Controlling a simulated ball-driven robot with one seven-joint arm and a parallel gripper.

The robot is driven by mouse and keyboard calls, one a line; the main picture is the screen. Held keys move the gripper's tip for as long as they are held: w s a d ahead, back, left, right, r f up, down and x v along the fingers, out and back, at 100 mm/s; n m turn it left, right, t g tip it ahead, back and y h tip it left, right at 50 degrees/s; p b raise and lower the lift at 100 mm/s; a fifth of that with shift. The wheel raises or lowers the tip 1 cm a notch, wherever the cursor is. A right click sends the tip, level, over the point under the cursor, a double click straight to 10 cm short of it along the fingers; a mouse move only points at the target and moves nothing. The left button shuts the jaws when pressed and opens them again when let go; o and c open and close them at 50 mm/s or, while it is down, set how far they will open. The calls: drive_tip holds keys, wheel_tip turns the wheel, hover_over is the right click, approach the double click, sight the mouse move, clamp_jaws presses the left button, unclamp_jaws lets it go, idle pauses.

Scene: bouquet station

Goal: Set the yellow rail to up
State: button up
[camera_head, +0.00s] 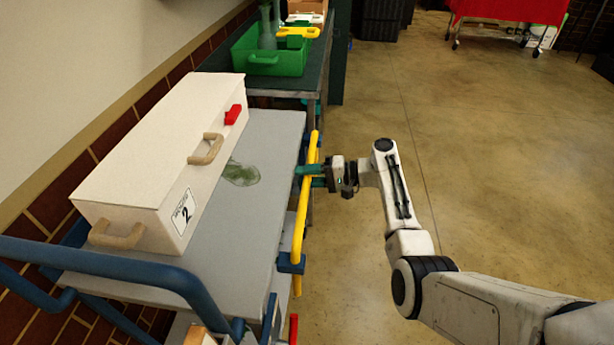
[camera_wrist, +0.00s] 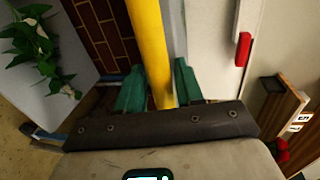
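The yellow rail (camera_head: 300,217) is a long bar along the right side of the grey-topped cart (camera_head: 262,135). In the head view it runs close to the cart's edge, with blue brackets at its mounts. Its exact height against the cart top is hard to judge. My gripper (camera_head: 309,176) reaches it from the right, one green finger above the bar and one below. In the wrist view the rail (camera_wrist: 150,45) passes between the two fingers (camera_wrist: 160,92), which sit close against both its sides. My gripper appears shut on it.
A white box (camera_head: 150,150) with tan handles and a red latch stands on the cart. A blue handle (camera_head: 130,268) crosses the near end. A green tray (camera_head: 270,55) is on the farther table. The concrete floor to the right (camera_head: 480,150) is clear.

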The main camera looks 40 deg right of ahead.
clamp_jaws()
idle(0.3)
wheel_tip(320, 180, up, 14)
drive_tip(key=p, duration=1)
drive_tip(key=shift+p, duration=0.4)
drive_tip(key=shift+w+d, duration=0.1)
drive_tip(key=shift+o, duration=0.6)
unclamp_jaws()
drive_tip(key=shift+o, duration=0.6)
drive_tip(key=shift+f, duration=0.15)
drive_tip(key=v, duration=1.1)
drive_tip(key=shift+b, duration=0.35)
